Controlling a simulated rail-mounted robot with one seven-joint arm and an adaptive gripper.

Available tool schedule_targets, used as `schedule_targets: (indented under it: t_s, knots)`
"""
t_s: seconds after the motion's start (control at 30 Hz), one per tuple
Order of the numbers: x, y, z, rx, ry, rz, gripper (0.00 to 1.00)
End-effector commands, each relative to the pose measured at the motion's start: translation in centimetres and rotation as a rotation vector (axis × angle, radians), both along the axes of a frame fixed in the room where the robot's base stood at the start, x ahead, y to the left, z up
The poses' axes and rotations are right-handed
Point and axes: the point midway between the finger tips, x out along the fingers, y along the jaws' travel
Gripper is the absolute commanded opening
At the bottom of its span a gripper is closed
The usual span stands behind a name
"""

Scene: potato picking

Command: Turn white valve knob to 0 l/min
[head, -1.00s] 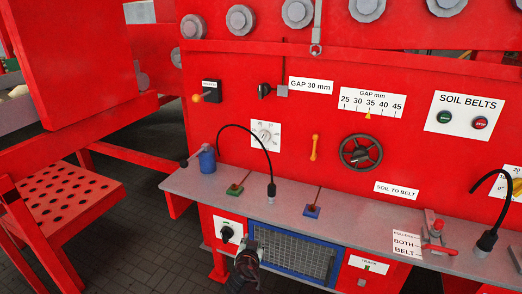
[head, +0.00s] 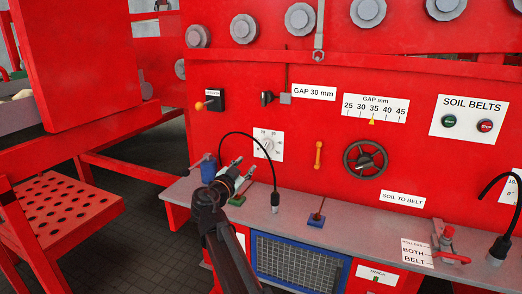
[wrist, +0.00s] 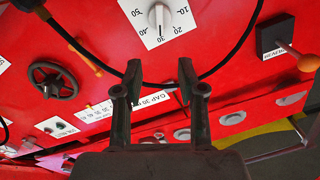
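The white valve knob (head: 267,144) sits on a white dial plate on the red panel, above the grey shelf. The 0 mark cannot be made out. My gripper (head: 243,166) is in front of the panel, left of and below the knob, apart from it. In the wrist view my gripper (wrist: 160,68) has its two fingers spread with nothing between them.
A black hose (head: 262,143) arcs across the panel close to the dial and my fingers. A blue container (head: 207,168) stands left on the shelf (head: 350,225).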

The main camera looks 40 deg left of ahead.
Motion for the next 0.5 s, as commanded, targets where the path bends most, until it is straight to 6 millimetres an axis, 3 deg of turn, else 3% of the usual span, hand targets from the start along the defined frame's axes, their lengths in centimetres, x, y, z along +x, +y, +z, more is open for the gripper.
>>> schedule_targets:
  t_s: [0.5]
  knots:
    - [9.6, 3.2, 0.2, -0.004, 0.002, -0.001, 0.40]
